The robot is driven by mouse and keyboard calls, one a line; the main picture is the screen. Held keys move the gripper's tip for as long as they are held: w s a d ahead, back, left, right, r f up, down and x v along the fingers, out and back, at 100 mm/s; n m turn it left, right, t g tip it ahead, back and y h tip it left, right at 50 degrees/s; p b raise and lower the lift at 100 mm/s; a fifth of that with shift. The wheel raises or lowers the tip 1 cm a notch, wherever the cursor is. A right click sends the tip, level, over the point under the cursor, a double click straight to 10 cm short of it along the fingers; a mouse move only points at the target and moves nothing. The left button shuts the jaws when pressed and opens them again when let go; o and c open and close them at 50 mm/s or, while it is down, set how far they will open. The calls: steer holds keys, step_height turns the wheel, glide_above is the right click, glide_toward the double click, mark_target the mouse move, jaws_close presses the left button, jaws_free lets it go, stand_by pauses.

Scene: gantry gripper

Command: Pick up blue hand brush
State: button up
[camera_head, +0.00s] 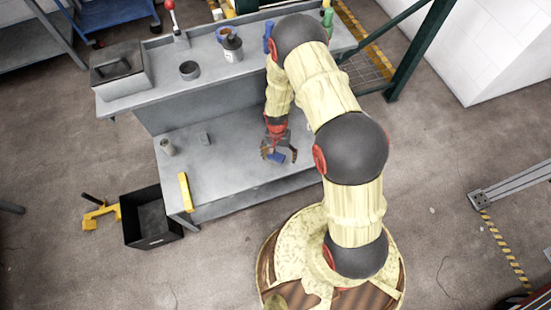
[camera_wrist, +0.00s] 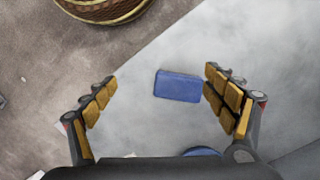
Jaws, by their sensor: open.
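The blue hand brush (camera_head: 277,158) lies on the lower grey bench surface, near its front edge, partly hidden by my gripper (camera_head: 279,152). In the wrist view the brush (camera_wrist: 178,86) shows as a small blue block, with no bristles visible. My gripper (camera_wrist: 160,76) is open and empty, pointing down over it. The brush shows between the two fingers, nearer the right finger. I cannot tell how far above it the fingertips are.
The raised back shelf carries a white bottle (camera_head: 232,47) and a grey box (camera_head: 121,70). A black bin (camera_head: 151,218) stands on the floor.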

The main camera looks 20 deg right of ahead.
mark_target(275, 156)
steer(key=shift+m+t, duration=0.5)
steer(key=w, duration=0.4)
steer(key=shift+r, duration=0.25)
steer(key=shift+w+m+t, duration=0.3)
steer(key=shift+w+m, duration=0.2)
steer(key=shift+w, duration=0.1)
steer(key=shift+f+b, duration=0.55)
steer(key=shift+f, duration=0.9)
steer(key=f+b, duration=0.1)
steer(key=f, duration=0.1)
steer(key=s+f+b, duration=0.1)
steer(key=f, duration=0.2)
steer(key=shift+s+a, duration=0.1)
steer(key=shift+a, duration=0.05)
steer(key=shift+r, duration=0.1)
steer(key=shift+c, duration=1.4)
steer(key=c, duration=1.1)
